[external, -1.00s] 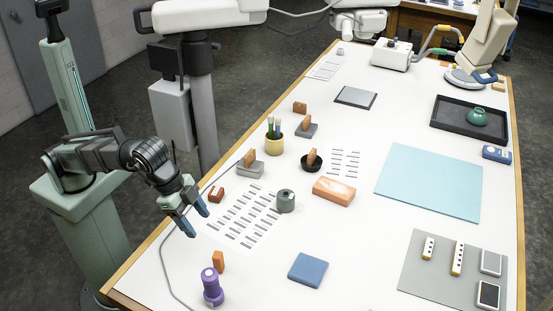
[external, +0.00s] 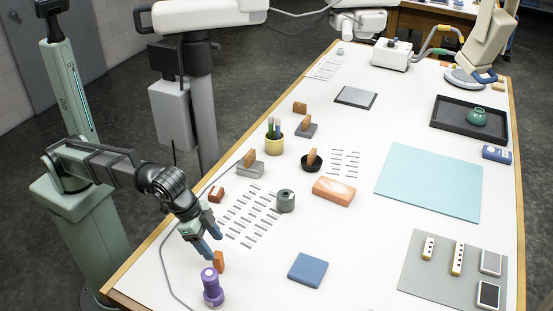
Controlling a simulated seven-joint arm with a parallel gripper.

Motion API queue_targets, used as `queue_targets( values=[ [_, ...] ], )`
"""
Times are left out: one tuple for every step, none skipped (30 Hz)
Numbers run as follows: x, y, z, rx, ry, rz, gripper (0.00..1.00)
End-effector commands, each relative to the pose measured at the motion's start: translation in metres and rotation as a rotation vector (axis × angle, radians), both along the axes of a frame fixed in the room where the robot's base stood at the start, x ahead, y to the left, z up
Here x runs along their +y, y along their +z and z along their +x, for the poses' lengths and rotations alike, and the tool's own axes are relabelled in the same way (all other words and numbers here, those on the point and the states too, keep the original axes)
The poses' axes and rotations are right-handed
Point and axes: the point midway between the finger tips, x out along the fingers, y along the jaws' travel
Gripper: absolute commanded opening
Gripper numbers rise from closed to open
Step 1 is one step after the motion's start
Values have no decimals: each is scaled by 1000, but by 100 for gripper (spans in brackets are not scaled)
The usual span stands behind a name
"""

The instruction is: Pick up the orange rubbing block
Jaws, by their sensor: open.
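A small upright orange block (external: 219,262) stands near the table's front-left edge, beside a purple bottle-like object (external: 212,288). My gripper (external: 212,245) is open and points down just above and behind this block, one fingertip close to its upper left. I cannot tell whether they touch. A larger orange block with a pale top (external: 334,190) lies flat in the middle of the table, well to the right of my gripper. The pictures do not make clear which of the two is the rubbing block.
A blue pad (external: 307,269) lies right of the purple object. A printed sheet (external: 245,217), a grey-green round pot (external: 286,201) and a small red-brown block (external: 216,194) are behind my gripper. A thin cable (external: 173,280) runs along the left edge. The table between the blue pad and larger orange block is clear.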

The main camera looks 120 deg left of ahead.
Motion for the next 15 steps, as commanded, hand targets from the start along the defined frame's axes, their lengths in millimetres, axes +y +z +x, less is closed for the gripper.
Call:
queue_targets(
  values=[
    [0,-1,0,0,0,0,62],
    [0,-2,1,1,0,0,62],
    [0,-4,1,1,0,0,62],
    [0,-5,1,1,-1,0,62],
    [-1,-7,1,2,-1,1,62],
    [-1,-11,2,2,-1,1,62],
    [-1,-13,3,2,-1,1,62],
    [-2,-16,3,2,-1,1,62],
    [-3,-21,5,1,-1,0,62],
    [-3,-25,6,1,-1,0,62],
    [-4,-29,6,2,-1,1,62],
    [-4,-34,7,3,-1,1,62],
    [-3,-38,10,3,-1,1,62],
    [-3,-41,11,2,-1,1,62],
    [-2,-44,13,1,0,1,62]
  ],
)
